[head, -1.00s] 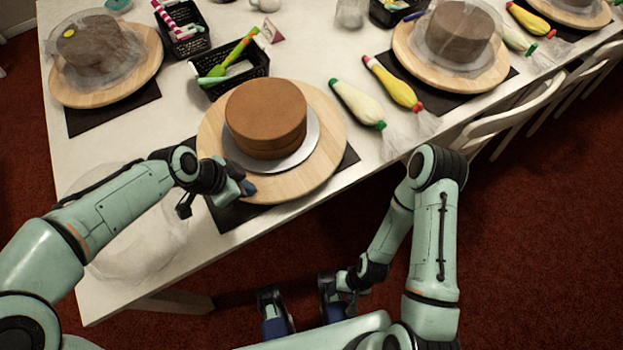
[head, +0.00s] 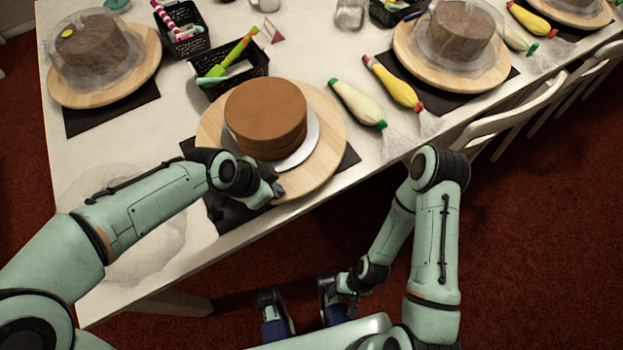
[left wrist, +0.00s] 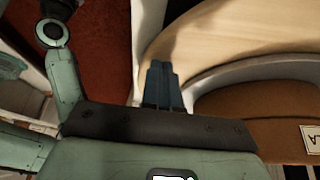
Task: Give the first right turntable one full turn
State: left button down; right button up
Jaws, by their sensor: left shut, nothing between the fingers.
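The nearest turntable is a round pale wooden disc (head: 333,130) at the table's front edge, on a dark mat. It bears a silver cake board (head: 304,153) and a plain brown cake (head: 266,112). The left wrist view shows the disc's rim (left wrist: 225,35) and part of the cake (left wrist: 250,115) with a small label. My left gripper (head: 278,190) is shut and empty, its blue fingertips at the disc's near rim. I cannot tell whether they touch it. In the left wrist view the closed fingers (left wrist: 161,70) lie beside the rim. My right gripper (head: 304,312) is open and empty below the table edge.
Wrapped cakes on turntables stand at left (head: 92,45) and right (head: 458,28). Black baskets (head: 235,75) stand behind the nearest turntable. Piping bags, one green-tipped (head: 356,102) and one yellow (head: 393,83), lie to its right. Clear wrapping (head: 130,250) lies at front left. White chairs (head: 510,120) line the right side.

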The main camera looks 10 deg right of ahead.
aim_at(309, 186)
pick_arm(q)
jog(key=shift+f, duration=0.15)
pick_arm(e)
jog(key=shift+s+f, duration=0.1)
jog(key=shift+f, duration=0.5)
pick_arm(q)
jog(key=d, duration=0.6)
jog(key=shift+w+d, duration=0.2)
jog(key=shift+d, duration=0.05)
pick_arm(e)
jog(key=shift+f, duration=0.15)
pick_arm(q)
notch_tip(309, 186, up, 3)
jog(key=shift+r+p, duration=0.1)
jog(key=shift+p, duration=0.95)
pick_arm(e)
notch_tip(309, 186, up, 2)
pick_arm(q)
jog(key=shift+a, duration=0.1)
